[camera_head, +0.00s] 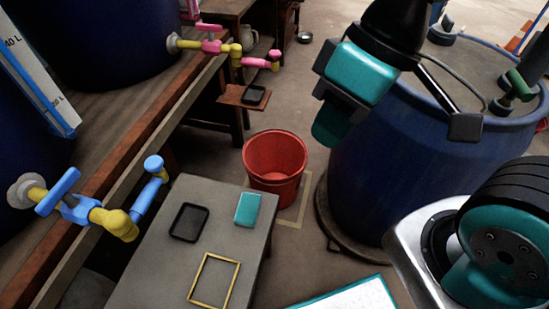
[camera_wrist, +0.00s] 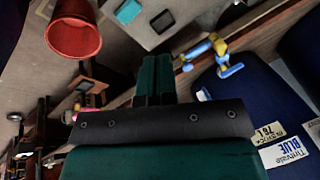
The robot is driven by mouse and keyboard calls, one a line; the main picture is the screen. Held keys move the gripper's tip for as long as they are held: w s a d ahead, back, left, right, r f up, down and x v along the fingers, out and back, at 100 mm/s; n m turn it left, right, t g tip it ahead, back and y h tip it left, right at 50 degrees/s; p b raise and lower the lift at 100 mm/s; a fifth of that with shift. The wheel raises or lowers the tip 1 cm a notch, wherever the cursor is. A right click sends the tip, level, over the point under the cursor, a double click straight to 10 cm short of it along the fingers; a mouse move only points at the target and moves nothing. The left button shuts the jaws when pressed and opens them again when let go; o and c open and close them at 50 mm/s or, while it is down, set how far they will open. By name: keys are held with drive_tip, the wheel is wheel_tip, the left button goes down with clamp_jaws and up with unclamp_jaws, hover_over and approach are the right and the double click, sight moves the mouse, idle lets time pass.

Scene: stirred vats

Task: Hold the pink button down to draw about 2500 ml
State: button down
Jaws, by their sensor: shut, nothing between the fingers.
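In the head view, the pink-handled tap (camera_head: 210,46) sticks out from the dark blue vat (camera_head: 100,30) at the upper left. The pink button (camera_head: 275,58) appears to be the rounded pink end of its outlet arm. In the wrist view, a bit of pink (camera_wrist: 90,112) shows beside my gripper body, partly hidden. My gripper (camera_wrist: 153,62) is shut and empty, its two teal fingers side by side. In the head view, the end of my arm hangs to the right of the pink tap, well apart from it; the fingertips are not clear there.
A red bucket (camera_head: 272,183) stands on the floor below. A blue tap (camera_head: 75,208) overhangs a grey table (camera_head: 150,280) with a black tray (camera_head: 189,222), teal block (camera_head: 247,209) and yellow frame (camera_head: 233,288). A wooden shelf (camera_head: 232,97) sits near the pink tap. A large blue vat (camera_head: 385,170) stands right.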

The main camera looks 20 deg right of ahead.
drive_tip(key=shift+r, duration=0.1)
idle(0.4)
drive_tip(key=w+r+m+h+p, duration=0.1)
drive_tip(key=w+r+m+p, duration=0.15)
drive_tip(key=w, duration=0.75)
drive_tip(key=m+t+h+p, duration=0.3)
drive_tip(key=m+h+p, duration=0.25)
drive_tip(key=m, duration=0.55)
hover_over(275, 51)
drive_tip(key=s+a, duration=0.2)
drive_tip(key=s, duration=0.1)
wheel_tip(275, 51, down, 2)
drive_tip(key=shift+s+y+p, duration=0.1)
drive_tip(key=shift+y+p, duration=0.15)
drive_tip(key=shift+p, duration=0.2)
drive_tip(key=x, duration=0.8)
drive_tip(key=s+x, duration=0.1)
drive_tip(key=x, duration=0.4)
drive_tip(key=shift+a+f, duration=0.2)
drive_tip(key=shift+a, duration=0.05)
drive_tip(key=shift+f, duration=0.45)
